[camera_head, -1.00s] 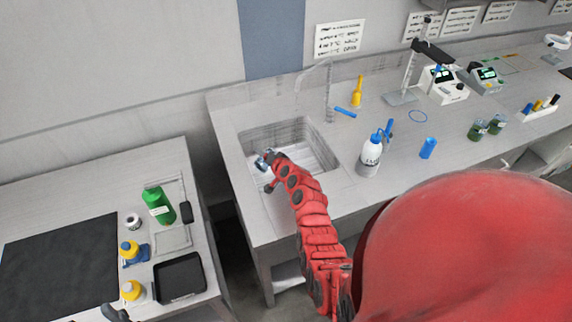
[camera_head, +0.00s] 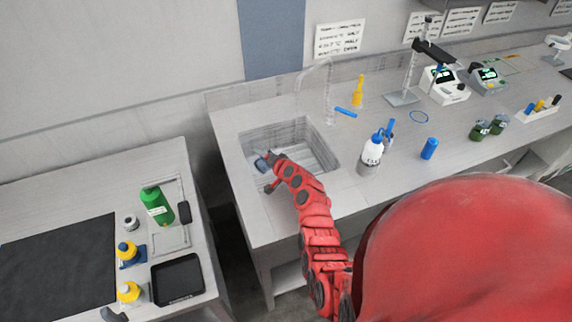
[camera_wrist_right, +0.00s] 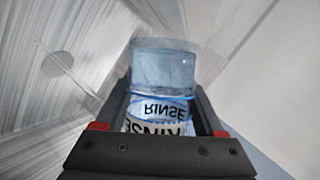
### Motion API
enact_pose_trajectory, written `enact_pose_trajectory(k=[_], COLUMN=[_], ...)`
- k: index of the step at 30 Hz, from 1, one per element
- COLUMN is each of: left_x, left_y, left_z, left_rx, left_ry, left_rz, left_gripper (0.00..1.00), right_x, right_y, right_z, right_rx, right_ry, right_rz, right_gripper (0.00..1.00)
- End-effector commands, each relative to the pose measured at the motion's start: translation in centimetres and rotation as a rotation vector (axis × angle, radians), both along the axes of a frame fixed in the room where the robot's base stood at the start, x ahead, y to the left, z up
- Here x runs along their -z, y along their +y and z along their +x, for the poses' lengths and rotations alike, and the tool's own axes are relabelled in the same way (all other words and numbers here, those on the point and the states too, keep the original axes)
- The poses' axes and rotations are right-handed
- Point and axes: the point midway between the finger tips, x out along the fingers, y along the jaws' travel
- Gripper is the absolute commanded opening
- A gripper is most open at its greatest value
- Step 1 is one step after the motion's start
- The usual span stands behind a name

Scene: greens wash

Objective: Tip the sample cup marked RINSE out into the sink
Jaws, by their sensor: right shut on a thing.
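My right gripper (camera_wrist_right: 160,115) is shut on the sample cup (camera_wrist_right: 163,70), a clear bluish cup with a white label reading RINSE, seen upside down in the right wrist view. In the head view the cup (camera_head: 261,164) shows small at the end of my red right arm, over the left part of the sink (camera_head: 312,150). The cup looks tilted, but its exact angle and whether liquid remains inside cannot be told. The sink's ribbed floor and a round drain (camera_wrist_right: 57,65) show left of the cup in the wrist view. My left gripper is not in view.
A clear faucet (camera_head: 328,92) stands behind the sink. A white wash bottle with a blue cap (camera_head: 371,153) and a blue cylinder (camera_head: 429,149) stand to its right. A side bench at left holds a green bottle (camera_head: 157,205) and a black tray (camera_head: 177,279).

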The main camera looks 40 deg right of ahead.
Motion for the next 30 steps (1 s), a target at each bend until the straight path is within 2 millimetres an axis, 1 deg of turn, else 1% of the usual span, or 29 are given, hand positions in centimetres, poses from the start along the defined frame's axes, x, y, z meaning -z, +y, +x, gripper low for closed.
enact_pose_trajectory(k=[24, 30], left_x=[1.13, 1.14], left_y=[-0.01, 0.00], left_z=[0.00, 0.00], left_rx=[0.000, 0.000], left_ry=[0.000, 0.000], left_rz=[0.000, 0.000], left_gripper=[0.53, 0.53], right_x=[0.47, 0.31], right_y=[-0.03, -0.04], right_z=[0.00, 0.00], right_rx=[0.000, 0.001], right_ry=[-0.017, -0.021], right_rz=[0.077, 0.098], right_gripper=[0.12, 0.12])
